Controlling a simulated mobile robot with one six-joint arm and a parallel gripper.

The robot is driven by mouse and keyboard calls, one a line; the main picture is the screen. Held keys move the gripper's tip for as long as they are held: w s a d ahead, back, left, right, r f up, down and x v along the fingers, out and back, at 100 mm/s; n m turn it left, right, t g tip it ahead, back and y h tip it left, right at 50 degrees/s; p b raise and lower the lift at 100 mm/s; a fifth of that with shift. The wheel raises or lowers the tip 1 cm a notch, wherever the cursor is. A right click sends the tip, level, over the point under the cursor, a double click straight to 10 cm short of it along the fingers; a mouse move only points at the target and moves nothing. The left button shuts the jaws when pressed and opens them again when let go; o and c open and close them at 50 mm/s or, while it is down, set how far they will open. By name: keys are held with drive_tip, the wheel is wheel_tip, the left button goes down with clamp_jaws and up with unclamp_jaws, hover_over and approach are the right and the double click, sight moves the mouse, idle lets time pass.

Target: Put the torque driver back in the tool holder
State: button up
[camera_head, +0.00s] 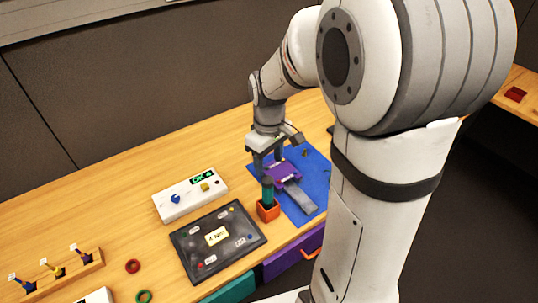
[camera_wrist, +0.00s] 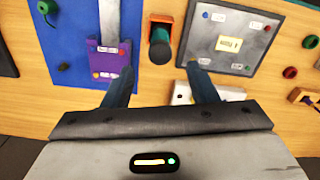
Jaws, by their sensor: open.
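The torque driver (camera_head: 268,189), with a dark teal handle, stands upright in the orange tool holder (camera_head: 268,210). In the wrist view the driver (camera_wrist: 160,48) is seen from above, its handle in front of the orange holder (camera_wrist: 161,19). My gripper (camera_head: 268,158) is open and empty, pointing down behind the driver and above the table. In the wrist view my gripper's fingers (camera_wrist: 158,70) are spread apart, with the driver lying between their lines of sight, beyond the tips. The driver's lower end is hidden inside the holder.
A purple part (camera_head: 283,176) with a grey strip (camera_head: 299,197) lies on the blue mat (camera_head: 318,171), right of the holder. A dark panel (camera_head: 217,238) and a white box (camera_head: 190,195) with a green display are to the left. Red (camera_head: 132,266) and green rings lie farther left.

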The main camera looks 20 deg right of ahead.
drive_tip(key=shift+r, duration=0.9)
drive_tip(key=s+r+m+t, duration=0.1)
drive_tip(key=s+r+m, duration=0.2)
drive_tip(key=s, duration=0.4)
drive_tip(key=s+r+m+t, duration=0.2)
drive_tip(key=s+r+m, duration=0.1)
drive_tip(key=s, duration=0.4)
drive_tip(key=shift+c, duration=0.4)
idle(0.5)
